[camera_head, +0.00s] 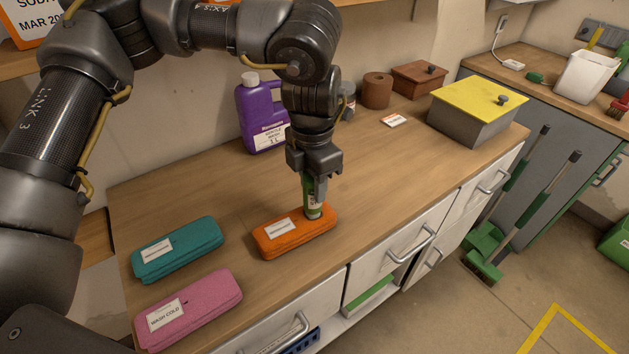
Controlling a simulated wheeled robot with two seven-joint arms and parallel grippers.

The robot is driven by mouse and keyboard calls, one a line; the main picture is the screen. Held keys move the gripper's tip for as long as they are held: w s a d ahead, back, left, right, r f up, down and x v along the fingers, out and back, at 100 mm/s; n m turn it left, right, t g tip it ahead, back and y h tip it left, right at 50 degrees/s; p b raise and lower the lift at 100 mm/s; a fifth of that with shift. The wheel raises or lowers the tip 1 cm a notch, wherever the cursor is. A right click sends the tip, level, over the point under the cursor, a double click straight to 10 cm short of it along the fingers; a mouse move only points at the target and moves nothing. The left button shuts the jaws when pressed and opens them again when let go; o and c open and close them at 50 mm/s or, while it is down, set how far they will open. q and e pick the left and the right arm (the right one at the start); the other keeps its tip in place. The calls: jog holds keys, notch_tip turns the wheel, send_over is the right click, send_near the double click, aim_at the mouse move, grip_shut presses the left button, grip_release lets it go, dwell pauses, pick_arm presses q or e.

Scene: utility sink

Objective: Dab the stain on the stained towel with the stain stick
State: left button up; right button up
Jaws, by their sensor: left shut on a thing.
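My left gripper (313,190) is shut on a green stain stick (312,206), held upright with its lower end down at the right part of the folded orange towel (290,238). The stick's tip seems to touch the towel, but I cannot tell for sure. No stain shows on the orange towel's visible top; the spot under the stick is hidden. A folded teal towel (197,244) lies to the left. A folded pink towel (200,305) labelled "WASH COLD" lies in front of it, with a tiny dark mark beside its label. My right gripper is out of view.
A purple bottle (256,122) stands behind my left gripper. A brown roll (377,91), a reddish-brown box (418,78), a small card (393,120) and a grey box with a yellow lid (470,117) are at the back right. The counter between the orange towel and grey box is clear.

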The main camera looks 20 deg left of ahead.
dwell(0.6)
pick_arm(q)
jog(key=shift+r+p, duration=0.9)
jog(key=shift+r, duration=0.05)
notch_tip(320, 180, up, 5)
jog(key=p, duration=0.4)
